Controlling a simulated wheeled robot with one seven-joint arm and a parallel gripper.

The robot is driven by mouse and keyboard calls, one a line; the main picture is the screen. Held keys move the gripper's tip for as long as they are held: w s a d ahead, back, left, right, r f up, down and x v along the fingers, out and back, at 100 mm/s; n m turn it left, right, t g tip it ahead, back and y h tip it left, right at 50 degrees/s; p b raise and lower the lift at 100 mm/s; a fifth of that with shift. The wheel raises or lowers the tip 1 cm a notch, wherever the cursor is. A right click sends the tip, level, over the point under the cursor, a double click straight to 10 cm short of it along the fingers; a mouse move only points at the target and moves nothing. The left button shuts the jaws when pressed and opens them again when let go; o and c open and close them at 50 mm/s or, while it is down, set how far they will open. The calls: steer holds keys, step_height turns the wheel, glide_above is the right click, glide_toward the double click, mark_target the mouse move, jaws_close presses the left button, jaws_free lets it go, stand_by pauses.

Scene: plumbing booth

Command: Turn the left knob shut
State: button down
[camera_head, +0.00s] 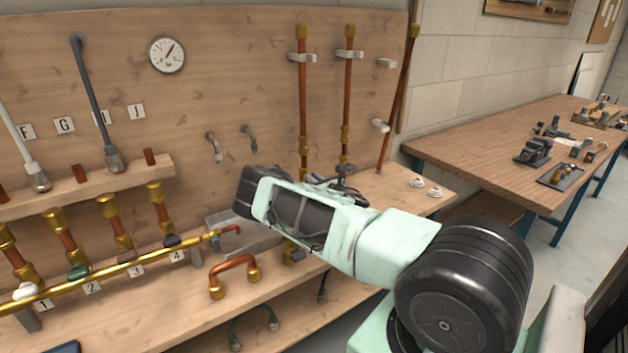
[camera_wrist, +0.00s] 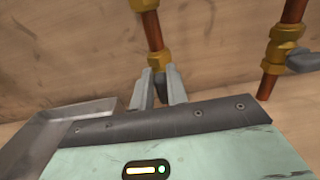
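Two upright copper pipes with brass fittings stand against the wooden back board. The left pipe (camera_head: 303,100) also shows in the wrist view (camera_wrist: 152,28); its lower brass fitting (camera_wrist: 158,59) is just beyond my fingertips. The left knob (camera_wrist: 160,88), small and dark grey, shows partly between my two fingers. My gripper (camera_wrist: 159,72) has its fingers apart, one on each side of this knob; I cannot tell whether they touch it. In the head view my arm hides the gripper and the left knob. The right valve has a grey knob (camera_wrist: 301,61), clear of my fingers.
A grey metal tray (camera_wrist: 62,130) is close to the left of my gripper. A brass pipe (camera_head: 130,268) with several numbered valves runs at lower left. A bent copper pipe (camera_head: 234,266) lies on the bench in front. A second table (camera_head: 490,150) stands at right.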

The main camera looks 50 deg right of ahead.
steer(key=shift+s+f+m+b, duration=0.1)
steer(key=shift+f+m+b, duration=0.2)
steer(key=shift+m, duration=0.1)
steer(key=m+b, duration=0.2)
steer(key=m, duration=0.2)
steer(key=d+f+m+b, duration=0.1)
steer(key=m+b, duration=0.1)
steer(key=m, duration=0.3)
steer(key=m+b, duration=0.2)
steer(key=m, duration=0.2)
steer(key=shift+s+d+f+m, duration=0.2)
steer(key=shift+d+f+m, duration=0.05)
steer(key=shift+m, duration=0.05)
steer(key=shift+f+m+b, duration=0.25)
steer(key=shift+m+b, duration=0.45)
steer(key=shift+m, duration=1.1)
steer(key=shift+a, duration=0.1)
steer(key=c, duration=1.4)
jaws_free()
steer(key=shift+r, duration=0.15)
